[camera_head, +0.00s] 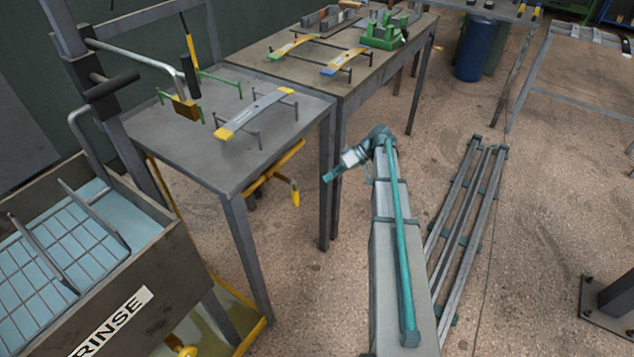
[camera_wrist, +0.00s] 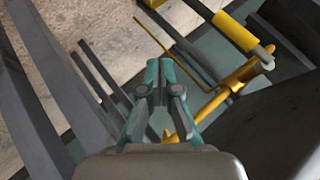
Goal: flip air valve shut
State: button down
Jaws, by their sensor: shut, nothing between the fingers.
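My gripper (camera_head: 329,176) is shut and empty, pointing left beside the near table's right legs. In the wrist view its fingertips (camera_wrist: 166,66) are together. A yellow fitting (camera_head: 275,170) sits under the near table, with a short yellow end (camera_head: 295,196) hanging down. The wrist view shows a yellow rod with a crosspiece (camera_wrist: 233,84) to the right of the fingertips, apart from them in the picture. I cannot tell whether either yellow part is the air valve. No valve label is readable.
The near table (camera_head: 190,150) carries a leaf spring (camera_head: 255,112) on posts. A rinse tank (camera_head: 135,300) stands at the lower left. Dark table legs (camera_head: 324,190) stand close to my gripper. Floor rails (camera_head: 465,230) run at right. A blue barrel (camera_head: 476,48) stands farther back.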

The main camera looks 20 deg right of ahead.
jog(key=shift+d, duration=1.1)
jog(key=s+a+f+m+g+h+p, duration=0.25)
jog(key=s+a+f+m, duration=0.2)
jog(key=s+f, duration=0.6)
jog(key=s+a+f+m+g+h+p, duration=0.15)
jog(key=s+a+f+m+h, duration=0.35)
jog(key=s+f, duration=0.55)
jog(key=s+a+n+g+p, duration=0.1)
jog(key=s+a, duration=0.2)
jog(key=s, duration=0.6)
jog(key=s+a+f+n+g+h+p, duration=0.1)
jog(key=s+a, duration=0.3)
jog(key=s, duration=0.6)
jog(key=s+a+n+g+h+p, duration=0.1)
jog(key=s+a+n+g+p, duration=0.1)
jog(key=s, duration=0.8)
jog(key=shift+s+a+f+n+g, duration=0.25)
jog(key=shift+a+n+g, duration=0.2)
jog(key=shift+a, duration=0.55)
